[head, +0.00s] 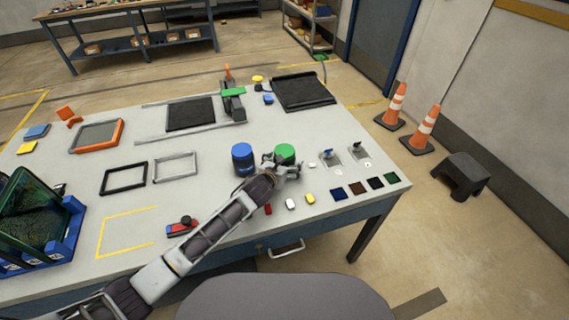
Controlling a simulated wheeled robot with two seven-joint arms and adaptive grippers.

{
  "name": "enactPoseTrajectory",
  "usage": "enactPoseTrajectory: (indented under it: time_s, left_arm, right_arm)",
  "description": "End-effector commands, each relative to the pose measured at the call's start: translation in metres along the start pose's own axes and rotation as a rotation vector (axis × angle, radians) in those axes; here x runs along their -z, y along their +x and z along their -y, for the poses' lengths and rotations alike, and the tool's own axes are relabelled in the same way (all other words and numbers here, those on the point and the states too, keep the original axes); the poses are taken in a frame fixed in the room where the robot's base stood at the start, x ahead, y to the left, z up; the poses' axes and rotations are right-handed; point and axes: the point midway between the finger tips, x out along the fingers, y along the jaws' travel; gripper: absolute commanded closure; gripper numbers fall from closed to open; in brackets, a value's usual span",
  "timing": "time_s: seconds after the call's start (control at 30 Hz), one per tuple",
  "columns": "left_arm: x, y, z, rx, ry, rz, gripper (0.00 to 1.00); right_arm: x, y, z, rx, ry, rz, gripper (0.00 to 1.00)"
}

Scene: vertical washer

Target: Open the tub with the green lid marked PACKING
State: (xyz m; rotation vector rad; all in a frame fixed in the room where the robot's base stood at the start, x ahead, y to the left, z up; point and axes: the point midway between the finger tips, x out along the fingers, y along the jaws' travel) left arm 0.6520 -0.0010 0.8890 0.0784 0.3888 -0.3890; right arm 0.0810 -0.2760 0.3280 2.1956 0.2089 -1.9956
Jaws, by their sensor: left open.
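The tub with the green lid (285,151) stands on the workbench, right of centre. Its lid is on, and no marking can be read at this size. The tub's body is mostly hidden behind my left gripper. My left gripper (284,165) is open at the near side of the green lid and overlaps its lower edge in the picture. I cannot tell whether the fingers touch the tub. My right gripper is not in view.
A blue-lidded tub (242,153) stands close on the left. Small white and yellow pieces (291,203) and coloured squares (356,187) lie to the right. Two empty frames (124,178) lie to the left. Traffic cones (424,129) and a stool (465,174) stand beyond the bench's right edge.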

Motion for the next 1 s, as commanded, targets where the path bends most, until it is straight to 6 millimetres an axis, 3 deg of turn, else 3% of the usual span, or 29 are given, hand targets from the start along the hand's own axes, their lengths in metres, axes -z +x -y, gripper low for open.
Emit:
enactPoseTrajectory:
  time_s: [0.47,0.9,1.0]
  left_arm:
    - [-0.0004,0.0006,0.0001,0.000,0.000,0.000,0.06]
    - [-0.0004,0.0005,0.0002,0.000,0.000,0.000,0.61]
    - [-0.0013,0.0005,0.0002,0.001,-0.001,0.002,0.62]
  right_arm:
    - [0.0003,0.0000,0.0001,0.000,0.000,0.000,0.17]
    - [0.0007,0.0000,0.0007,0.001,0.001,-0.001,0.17]
    - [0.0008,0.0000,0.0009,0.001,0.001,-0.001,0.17]
